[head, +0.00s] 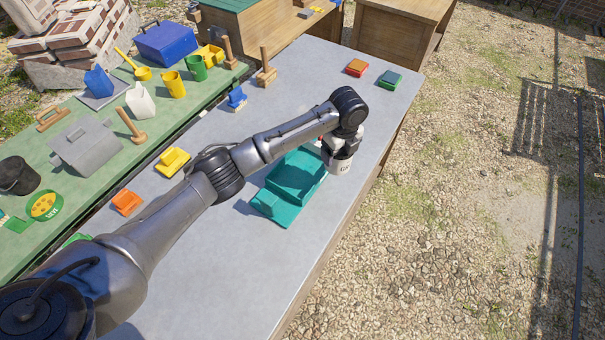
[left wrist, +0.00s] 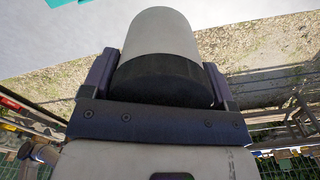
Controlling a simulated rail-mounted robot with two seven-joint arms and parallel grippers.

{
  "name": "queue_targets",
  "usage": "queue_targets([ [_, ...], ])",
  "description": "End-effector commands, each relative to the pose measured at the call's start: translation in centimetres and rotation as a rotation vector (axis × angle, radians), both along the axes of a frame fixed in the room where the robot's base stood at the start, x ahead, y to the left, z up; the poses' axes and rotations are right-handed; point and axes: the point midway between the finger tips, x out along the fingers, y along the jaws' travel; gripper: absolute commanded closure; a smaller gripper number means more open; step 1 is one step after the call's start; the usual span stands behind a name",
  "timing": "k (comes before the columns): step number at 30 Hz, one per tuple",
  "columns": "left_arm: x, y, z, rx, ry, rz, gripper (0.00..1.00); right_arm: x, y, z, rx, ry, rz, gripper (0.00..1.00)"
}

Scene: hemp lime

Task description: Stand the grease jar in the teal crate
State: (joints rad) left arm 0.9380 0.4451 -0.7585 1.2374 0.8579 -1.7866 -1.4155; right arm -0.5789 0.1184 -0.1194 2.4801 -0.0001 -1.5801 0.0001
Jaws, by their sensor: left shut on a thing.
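My left gripper (left wrist: 157,84) is shut on the grease jar (left wrist: 162,38), a pale cylinder with a black end, seen between the two fingers in the left wrist view. In the head view my left arm reaches across the table to the right end of the teal crate, and the gripper's fingers are hard to make out there. The teal crate (head: 293,181) sits on the grey table, partly behind my arm. A corner of teal shows at the top left of the left wrist view. Whether the jar touches the crate cannot be told. My right gripper is not in view.
The grey table (head: 310,235) is clear in front of the crate. Orange (head: 357,68) and green (head: 389,79) blocks lie at its far end. Small yellow (head: 172,161), orange (head: 127,202) and blue (head: 237,98) items line its left side. A green bench (head: 85,185) holds tools and cups.

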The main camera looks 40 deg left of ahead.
Motion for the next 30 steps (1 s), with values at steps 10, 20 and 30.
queue_targets([
  [10,-1.5,4.1,-3.4,0.001,0.001,-0.061,0.55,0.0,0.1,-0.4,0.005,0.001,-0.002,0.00],
  [20,-3.7,9.5,-6.9,0.000,0.000,-0.063,0.55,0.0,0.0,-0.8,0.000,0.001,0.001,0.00],
  [30,-4.3,11.1,-8.1,-0.001,-0.002,-0.064,0.55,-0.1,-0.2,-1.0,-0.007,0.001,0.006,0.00],
])
